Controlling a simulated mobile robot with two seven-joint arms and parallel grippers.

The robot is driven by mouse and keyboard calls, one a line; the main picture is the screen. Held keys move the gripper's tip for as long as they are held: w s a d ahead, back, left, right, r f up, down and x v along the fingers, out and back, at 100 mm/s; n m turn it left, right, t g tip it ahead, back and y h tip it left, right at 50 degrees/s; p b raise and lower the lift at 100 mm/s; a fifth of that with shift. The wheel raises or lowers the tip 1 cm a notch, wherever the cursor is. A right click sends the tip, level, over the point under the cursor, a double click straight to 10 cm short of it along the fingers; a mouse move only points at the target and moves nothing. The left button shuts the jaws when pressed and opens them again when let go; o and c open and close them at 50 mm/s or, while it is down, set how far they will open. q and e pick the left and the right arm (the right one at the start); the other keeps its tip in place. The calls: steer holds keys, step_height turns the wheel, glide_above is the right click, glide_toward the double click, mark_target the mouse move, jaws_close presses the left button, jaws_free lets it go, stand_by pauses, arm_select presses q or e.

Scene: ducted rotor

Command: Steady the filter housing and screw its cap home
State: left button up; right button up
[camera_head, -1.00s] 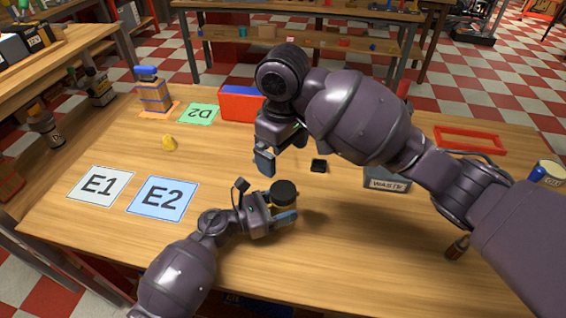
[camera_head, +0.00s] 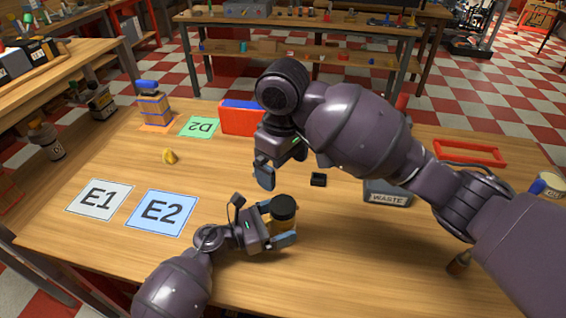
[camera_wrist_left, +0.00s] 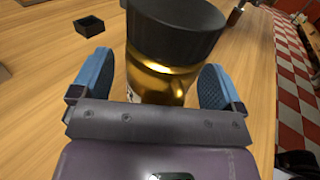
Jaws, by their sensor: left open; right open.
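The filter housing (camera_wrist_left: 163,88) is an amber, shiny cylinder standing on the table. Its black cap (camera_head: 283,207) sits on top of it, and the cap also shows large in the left wrist view (camera_wrist_left: 175,28). Whether the cap is fully seated cannot be told. My left gripper (camera_head: 279,229) is open around the housing; in the left wrist view its blue fingers stand either side with gaps. My right gripper (camera_head: 278,168) is open and empty, above the table and behind the housing. Part of the housing is hidden by the left gripper in the head view.
Mats E1 (camera_head: 99,200), E2 (camera_head: 161,212) and D2 (camera_head: 200,127) lie on the left. A yellow piece (camera_head: 170,157), a small black box (camera_head: 318,180), the waste bin (camera_head: 388,194), a red bin (camera_head: 240,120) and a red frame (camera_head: 470,152) are around. The front centre is clear.

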arm_select(q)
steer(key=v, duration=1)
steer(key=shift+b, duration=0.4)
arm_select(e)
steer(key=shift+f, duration=0.8)
arm_select(q)
steer(key=shift+s+f, duration=0.1)
